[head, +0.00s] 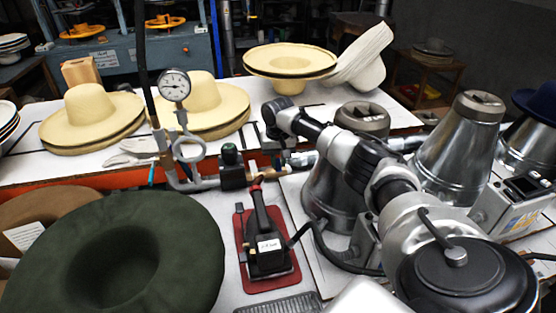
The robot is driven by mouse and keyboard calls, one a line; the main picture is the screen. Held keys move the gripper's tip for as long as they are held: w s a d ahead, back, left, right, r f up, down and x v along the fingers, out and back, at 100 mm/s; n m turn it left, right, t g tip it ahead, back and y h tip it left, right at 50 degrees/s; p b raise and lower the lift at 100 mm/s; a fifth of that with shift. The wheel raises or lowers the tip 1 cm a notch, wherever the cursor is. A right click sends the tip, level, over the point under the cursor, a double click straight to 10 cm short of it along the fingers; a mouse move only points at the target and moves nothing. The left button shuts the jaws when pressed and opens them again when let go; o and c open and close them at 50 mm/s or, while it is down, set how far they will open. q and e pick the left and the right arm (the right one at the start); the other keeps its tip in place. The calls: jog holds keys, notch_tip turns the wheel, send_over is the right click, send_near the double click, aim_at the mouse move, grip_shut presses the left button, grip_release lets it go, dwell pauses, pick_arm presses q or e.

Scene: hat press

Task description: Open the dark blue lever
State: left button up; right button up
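A small blue lever (152,174) shows beside the pipework below the round pressure gauge (174,85). It is tiny here, its shade looks closer to teal than dark blue, and I cannot tell its exact angle. My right arm reaches in from the lower right. My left gripper is not in view.
Straw hats (87,117) and white gloves (134,151) lie on the white table behind the pipework. A dark green felt hat (185,250) fills the front left. A black iron on a red mat (286,279) stands in front. Metal cones (455,150) stand at the right.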

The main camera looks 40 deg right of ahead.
grip_shut()
jog(key=shift+r, duration=0.1)
jog(key=shift+w+a+r+m+p, duration=0.1)
jog(key=shift+w+a+m+p, duration=0.15)
jog(key=shift+m+p, duration=0.65)
jog(key=w+m+b, duration=0.1)
jog(key=w+m, duration=0.1)
jog(key=m, duration=0.2)
jog(key=w+a+m+b, duration=0.1)
jog(key=w+m+b, duration=0.1)
jog(key=m, duration=0.2)
jog(key=w+m+b, duration=0.2)
jog(key=m, duration=0.2)
jog(key=shift+w+a+f, duration=0.1)
jog(key=shift+a+f, duration=0.25)
jog(key=shift+f, duration=0.05)
jog(key=shift+w+d+r+m+b, duration=0.1)
jog(key=shift+w+r+m+b, duration=0.15)
jog(key=shift+m+b, duration=0.85)
jog(key=shift+n+b, duration=0.4)
jog(key=shift+b, duration=0.05)
